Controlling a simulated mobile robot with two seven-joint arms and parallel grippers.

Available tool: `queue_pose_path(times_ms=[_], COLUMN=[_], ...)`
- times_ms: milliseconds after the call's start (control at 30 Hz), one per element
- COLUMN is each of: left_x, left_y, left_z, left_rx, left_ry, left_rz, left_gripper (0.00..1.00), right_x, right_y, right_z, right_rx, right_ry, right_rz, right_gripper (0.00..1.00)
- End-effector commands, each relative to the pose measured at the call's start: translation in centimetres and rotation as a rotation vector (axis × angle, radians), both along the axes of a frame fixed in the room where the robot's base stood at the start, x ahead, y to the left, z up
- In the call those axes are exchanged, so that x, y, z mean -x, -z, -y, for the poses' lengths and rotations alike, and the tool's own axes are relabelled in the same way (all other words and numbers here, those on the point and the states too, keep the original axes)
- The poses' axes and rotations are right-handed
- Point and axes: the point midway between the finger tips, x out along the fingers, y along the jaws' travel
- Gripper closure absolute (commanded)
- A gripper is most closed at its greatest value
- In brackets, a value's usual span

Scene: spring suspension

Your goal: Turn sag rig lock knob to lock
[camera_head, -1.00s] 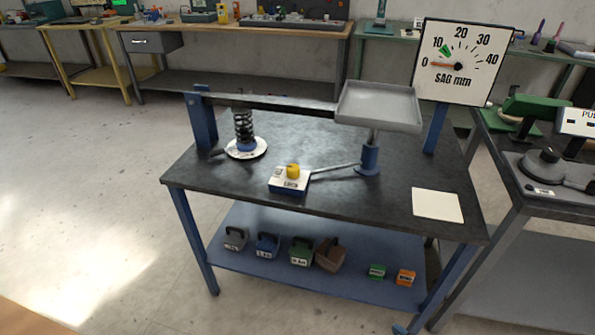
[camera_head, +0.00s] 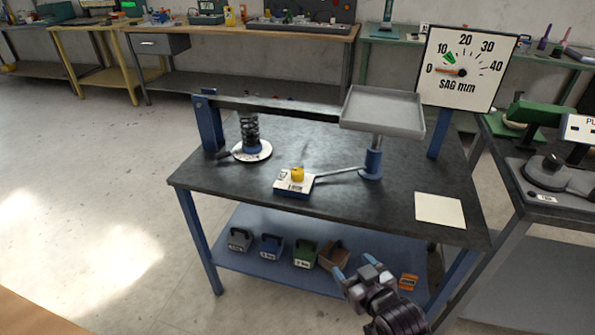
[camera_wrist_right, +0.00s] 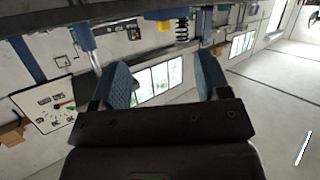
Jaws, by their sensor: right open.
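The yellow lock knob (camera_head: 297,174) sits on top of a small white-and-blue block (camera_head: 293,186) on the dark rig table. A grey lever runs from the block to a blue post. The knob also shows as a yellow patch in the right wrist view (camera_wrist_right: 163,26). My right gripper (camera_head: 357,266) is open and empty, low in front of the table and below and right of the knob. Its two blue fingers stand apart in the right wrist view (camera_wrist_right: 165,82). My left gripper is not in view.
A grey tray (camera_head: 384,110) stands on the post, and the sag dial (camera_head: 465,68) is behind it. A black spring (camera_head: 249,128) stands at left. Several weights lie on the lower shelf (camera_head: 225,262). A white sheet (camera_head: 439,209) lies at the table's right front.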

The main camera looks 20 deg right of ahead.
Motion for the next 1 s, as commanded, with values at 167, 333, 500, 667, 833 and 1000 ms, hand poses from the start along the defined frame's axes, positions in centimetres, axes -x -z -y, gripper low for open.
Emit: queue_pose_path(times_ms=[167, 333, 500, 667, 833, 1000], left_x=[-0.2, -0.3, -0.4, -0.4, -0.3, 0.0], left_y=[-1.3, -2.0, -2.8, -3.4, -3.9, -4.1], left_z=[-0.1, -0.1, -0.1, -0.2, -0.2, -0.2], left_rx=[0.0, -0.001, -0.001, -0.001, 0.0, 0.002], left_ry=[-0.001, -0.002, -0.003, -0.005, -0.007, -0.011], left_rz=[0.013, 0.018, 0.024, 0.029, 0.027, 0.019], left_gripper=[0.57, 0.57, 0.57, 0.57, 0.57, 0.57], right_x=[-7.7, -14.1, -20.3, -25.7, -30.9, -35.2], right_y=[-5.7, -10.0, -14.1, -17.9, -21.6, -24.6], right_z=[-0.7, -1.1, -1.5, -2.0, -2.9, -4.3], right_rx=[0.003, 0.016, 0.008, -0.021, -0.073, -0.141], right_ry=[-0.007, 0.002, 0.026, 0.058, 0.103, 0.164], right_rz=[0.127, 0.184, 0.196, 0.172, 0.108, -0.003], right_gripper=[0.31, 0.31, 0.31, 0.31, 0.31, 0.31])
